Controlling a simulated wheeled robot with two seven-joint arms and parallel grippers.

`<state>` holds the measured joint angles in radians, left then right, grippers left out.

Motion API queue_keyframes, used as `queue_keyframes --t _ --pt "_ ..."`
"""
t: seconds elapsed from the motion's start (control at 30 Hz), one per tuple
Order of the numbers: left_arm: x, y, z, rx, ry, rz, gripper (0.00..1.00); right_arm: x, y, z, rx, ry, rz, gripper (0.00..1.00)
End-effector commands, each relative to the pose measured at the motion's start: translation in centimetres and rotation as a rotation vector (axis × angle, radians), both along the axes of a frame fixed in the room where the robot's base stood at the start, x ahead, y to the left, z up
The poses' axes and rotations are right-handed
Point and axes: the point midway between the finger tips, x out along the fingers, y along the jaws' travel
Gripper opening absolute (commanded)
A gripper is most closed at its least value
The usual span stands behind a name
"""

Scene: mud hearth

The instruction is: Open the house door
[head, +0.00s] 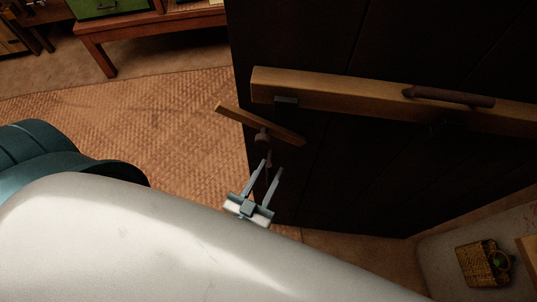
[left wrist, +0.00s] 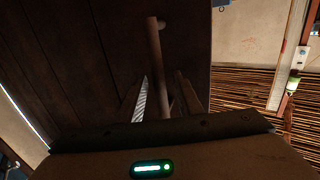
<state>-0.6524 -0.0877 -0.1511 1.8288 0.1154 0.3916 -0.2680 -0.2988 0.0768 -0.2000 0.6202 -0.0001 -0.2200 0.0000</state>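The dark plank house door (head: 360,45) fills the upper right of the head view. A pale wooden bar (head: 330,95) runs across it, with a brown rod-shaped handle (head: 450,96) on the bar. A shorter wooden piece (head: 235,115) with a dark knob sits by the door's left edge. My left gripper (head: 271,168) is just below that piece, its fingers apart. In the left wrist view a brown rod (left wrist: 154,50) comes down between the fingers (left wrist: 160,100) in front of the dark door (left wrist: 100,50). Whether they touch it, I cannot tell. My right gripper is not in view.
A woven mat (head: 150,115) covers the floor left of the door. A low wooden table (head: 150,25) with a green box (head: 95,8) stands at the back left. A woven basket (head: 482,262) lies on a pale surface at lower right.

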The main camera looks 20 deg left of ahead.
Motion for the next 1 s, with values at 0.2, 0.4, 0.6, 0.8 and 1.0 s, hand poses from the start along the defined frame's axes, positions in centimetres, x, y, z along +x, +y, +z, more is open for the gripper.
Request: queue_keyframes --t 0.2,0.4,0.6,0.8,1.0 --pt "0.0 0.0 0.0 0.0 0.0 0.0 0.32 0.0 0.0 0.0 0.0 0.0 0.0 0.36" --pt "0.0 0.0 0.0 0.0 0.0 0.0 0.32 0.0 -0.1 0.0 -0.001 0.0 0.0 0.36" --pt "-0.5 0.0 -0.1 0.0 0.001 0.0 0.32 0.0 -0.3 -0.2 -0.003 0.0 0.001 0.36" --pt "-2.4 0.1 -0.3 0.0 0.003 0.0 0.32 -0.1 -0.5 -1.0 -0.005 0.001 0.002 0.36" --pt "-5.6 0.1 -0.4 0.0 0.003 -0.001 0.32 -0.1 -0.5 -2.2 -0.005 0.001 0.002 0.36"
